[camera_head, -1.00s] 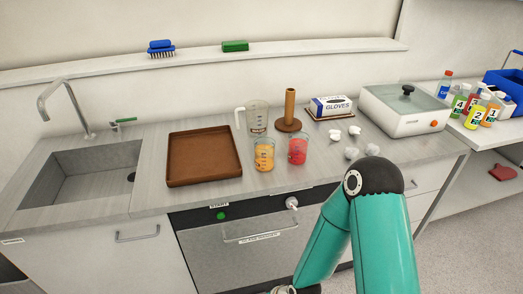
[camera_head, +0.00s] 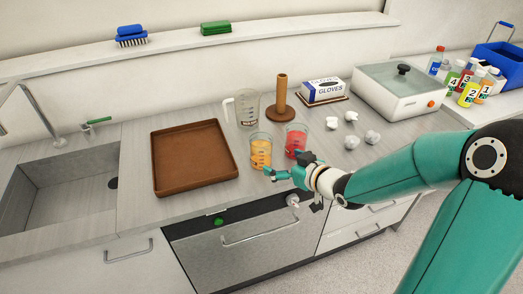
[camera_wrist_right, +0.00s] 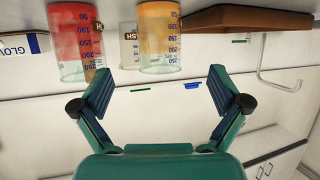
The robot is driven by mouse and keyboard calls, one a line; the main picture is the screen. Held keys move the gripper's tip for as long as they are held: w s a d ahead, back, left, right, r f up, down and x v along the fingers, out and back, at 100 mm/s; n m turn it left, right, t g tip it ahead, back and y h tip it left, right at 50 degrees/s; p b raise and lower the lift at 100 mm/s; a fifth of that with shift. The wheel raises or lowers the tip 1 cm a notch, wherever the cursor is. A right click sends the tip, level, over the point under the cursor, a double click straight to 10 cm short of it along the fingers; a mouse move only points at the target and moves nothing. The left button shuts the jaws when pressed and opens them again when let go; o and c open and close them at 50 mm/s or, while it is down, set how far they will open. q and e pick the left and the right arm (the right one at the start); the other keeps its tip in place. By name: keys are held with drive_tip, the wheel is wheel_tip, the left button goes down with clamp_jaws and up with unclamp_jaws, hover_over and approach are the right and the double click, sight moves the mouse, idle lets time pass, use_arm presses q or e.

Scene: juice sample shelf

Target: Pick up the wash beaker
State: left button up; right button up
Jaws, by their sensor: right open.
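The wash beaker (camera_head: 243,106) is the clear, handled jug on the counter behind the two juice beakers. In the right wrist view, which is upside down, it shows partly (camera_wrist_right: 129,50) between them, with the end of a dark label reading "SH". The orange beaker (camera_head: 260,150) and red beaker (camera_head: 295,140) stand upright in front of it. My right gripper (camera_head: 271,174) is open and empty, just in front of the orange beaker. In its wrist view, the open fingers (camera_wrist_right: 158,92) have no object between them. My left gripper is out of view.
A brown tray (camera_head: 158,162) lies left of the beakers, beside the sink (camera_head: 60,195). A wooden post (camera_head: 281,92), glove box (camera_head: 322,90) and several crumpled white pieces (camera_head: 351,142) are to the right. A white lidded appliance (camera_head: 395,103) stands farther right.

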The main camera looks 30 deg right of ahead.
sight(268, 156)
drive_tip(key=x, duration=0.6)
drive_tip(key=shift+w+a+p, duration=0.15)
drive_tip(key=shift+a+p, duration=0.05)
drive_tip(key=shift+p, duration=0.15)
drive_tip(key=p+x, duration=0.1)
drive_tip(key=x, duration=0.3)
drive_tip(key=shift+d+f+p, duration=0.15)
drive_tip(key=shift+d+p, duration=0.05)
drive_tip(key=shift+p, duration=0.2)
drive_tip(key=shift+w+f, duration=0.3)
drive_tip(key=shift+w, duration=0.2)
drive_tip(key=c, duration=1.3)
drive_tip(key=shift+r, duration=0.1)
drive_tip(key=shift+c, duration=0.2)
